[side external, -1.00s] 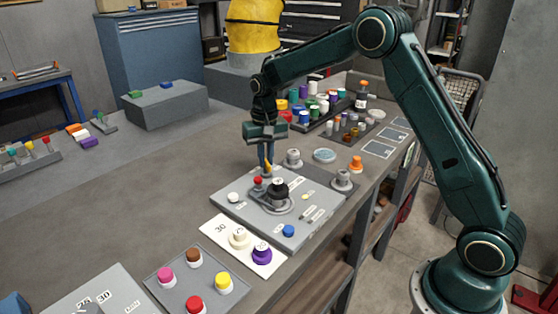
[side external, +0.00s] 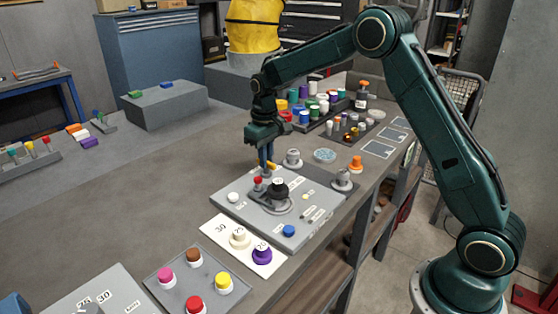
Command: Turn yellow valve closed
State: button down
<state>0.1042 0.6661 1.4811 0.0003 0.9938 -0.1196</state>
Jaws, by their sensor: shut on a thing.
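The yellow valve (side external: 271,165) shows only as a small yellow patch at my fingertips, near the back edge of the grey panel (side external: 230,212). My gripper (side external: 266,165) points straight down there and is shut on the yellow valve. The fingers hide most of the valve, so I cannot read its exact angle. Just in front of the fingers, the panel carries a red knob (side external: 258,181) and a black knob (side external: 279,185) on a round grey base.
A white button (side external: 233,197) and a blue button (side external: 288,231) sit on the panel. Grey knobs (side external: 293,158) stand behind and right. A tray of several coloured jars (side external: 317,115) is farther back. The table left of the panel is clear.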

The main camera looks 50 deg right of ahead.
jog(key=c, duration=1.5)
grip_release()
jog(key=shift+r, duration=0.1)
jog(key=shift+r, duration=6.8)
jog(key=shift+s, duration=0.1)
